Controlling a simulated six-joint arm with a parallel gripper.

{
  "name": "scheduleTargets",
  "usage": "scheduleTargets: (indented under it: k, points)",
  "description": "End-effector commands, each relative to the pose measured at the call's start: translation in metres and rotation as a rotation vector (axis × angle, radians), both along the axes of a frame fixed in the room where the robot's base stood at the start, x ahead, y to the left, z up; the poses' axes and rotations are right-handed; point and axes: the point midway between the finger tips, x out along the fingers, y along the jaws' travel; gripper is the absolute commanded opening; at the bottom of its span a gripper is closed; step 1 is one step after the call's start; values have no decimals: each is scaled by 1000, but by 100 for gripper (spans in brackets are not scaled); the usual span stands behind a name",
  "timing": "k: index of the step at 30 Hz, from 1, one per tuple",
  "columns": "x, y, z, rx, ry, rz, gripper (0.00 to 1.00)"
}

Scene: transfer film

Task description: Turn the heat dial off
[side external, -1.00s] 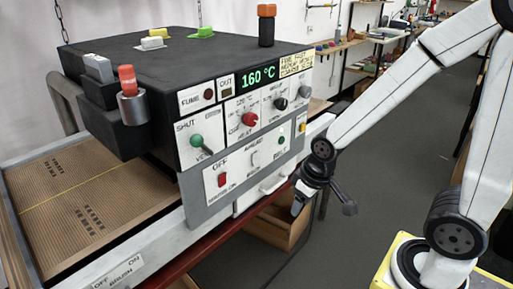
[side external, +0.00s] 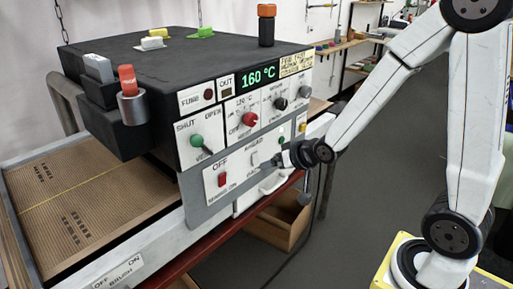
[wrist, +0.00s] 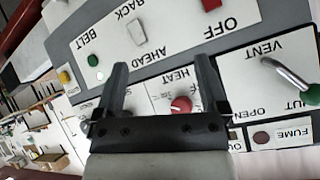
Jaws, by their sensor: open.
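The heat dial (side external: 250,119) is a red knob on the front panel of the black machine, below the green display (side external: 259,76) reading 160 °C. In the wrist view the panel looks upside down, and the red heat dial (wrist: 181,104) shows between my two fingers, nearer the right one. My gripper (side external: 282,159) is in front of the panel, lower and to the right of the dial in the side view. In the wrist view my gripper (wrist: 160,66) is open and empty. The dial's exact pointer setting is too small to read.
A green-knobbed vent lever (side external: 197,141) is left of the dial, a black dial (side external: 281,103) right of it. A red switch (side external: 221,180) and a white rocker (wrist: 136,32) are on the lower panel. A conveyor belt (side external: 75,200) runs out left.

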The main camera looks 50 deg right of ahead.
Motion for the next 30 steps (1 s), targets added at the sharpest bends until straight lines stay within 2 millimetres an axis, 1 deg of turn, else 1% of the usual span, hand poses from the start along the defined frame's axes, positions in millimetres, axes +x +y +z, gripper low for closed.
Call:
scheduleTargets:
  k: [3,9,13,18,24,30]
  points:
    - [14,-8,10,56,-123,-41,92]
    - [31,-20,32,166,-332,-84,92]
    - [38,-26,47,247,-464,-97,92]
    - [42,-32,63,340,-600,-97,92]
    - [42,-35,74,398,-678,-91,92]
    - [42,-35,75,404,-688,-88,92]
